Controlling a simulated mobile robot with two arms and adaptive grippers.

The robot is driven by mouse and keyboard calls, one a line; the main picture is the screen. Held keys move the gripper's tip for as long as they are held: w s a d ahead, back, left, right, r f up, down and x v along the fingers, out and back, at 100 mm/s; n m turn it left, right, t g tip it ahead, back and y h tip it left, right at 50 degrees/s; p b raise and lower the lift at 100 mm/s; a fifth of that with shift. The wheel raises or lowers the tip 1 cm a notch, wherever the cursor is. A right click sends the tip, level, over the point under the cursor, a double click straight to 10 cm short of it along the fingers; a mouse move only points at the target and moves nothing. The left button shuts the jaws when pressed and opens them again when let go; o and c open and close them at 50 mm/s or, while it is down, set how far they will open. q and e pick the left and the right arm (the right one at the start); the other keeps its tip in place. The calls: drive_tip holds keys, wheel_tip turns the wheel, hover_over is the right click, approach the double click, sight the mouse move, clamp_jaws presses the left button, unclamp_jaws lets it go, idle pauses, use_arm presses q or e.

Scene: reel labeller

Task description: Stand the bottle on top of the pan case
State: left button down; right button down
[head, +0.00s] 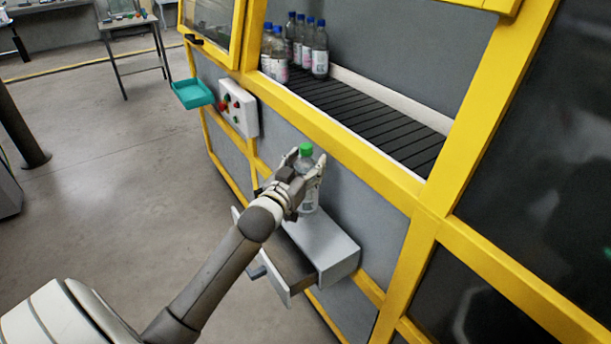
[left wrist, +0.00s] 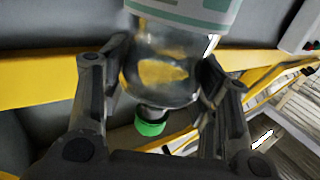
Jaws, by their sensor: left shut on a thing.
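The bottle (head: 309,197) is clear with a green cap and a pale label, and looks roughly upright in the head view. My left gripper (head: 306,168) is shut around its upper part, below the cap. In the left wrist view the bottle (left wrist: 160,72) lies between both fingers of the gripper (left wrist: 160,85), with the green cap at the bottom of the picture. The pan case (head: 338,252) is a grey box on the machine's front, with its pan (head: 283,262) pulled out. The bottle's base is at the case's back top edge; I cannot tell whether it touches.
Several blue-capped bottles (head: 319,55) stand on the dark conveyor (head: 372,112) behind the yellow frame (head: 350,155). A control box (head: 239,108) with buttons and a teal tray (head: 193,94) stick out further left.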

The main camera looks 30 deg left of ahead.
use_arm(q)
drive_tip(key=shift+w+a+f, duration=0.25)
drive_tip(key=shift+f, duration=0.05)
wheel_tip(320, 180, down, 3)
use_arm(e)
drive_tip(key=shift+w+a, duration=0.15)
drive_tip(key=shift+w, duration=0.2)
use_arm(q)
drive_tip(key=shift+f, duration=0.1)
drive_tip(key=c, duration=0.5)
unclamp_jaws()
drive_tip(key=shift+f, duration=0.15)
drive_tip(key=shift+s+d+b, duration=0.1)
drive_tip(key=shift+s+d, duration=0.2)
drive_tip(key=shift+s, duration=1.7)
drive_tip(key=shift+s+d+b, duration=0.1)
drive_tip(key=shift+s+d, duration=0.2)
drive_tip(key=shift+s, duration=1.65)
drive_tip(key=shift+s+d+b, duration=0.1)
drive_tip(key=shift+s+d, duration=0.2)
drive_tip(key=shift+s, duration=1.7)
use_arm(e)
drive_tip(key=shift+f, duration=0.35)
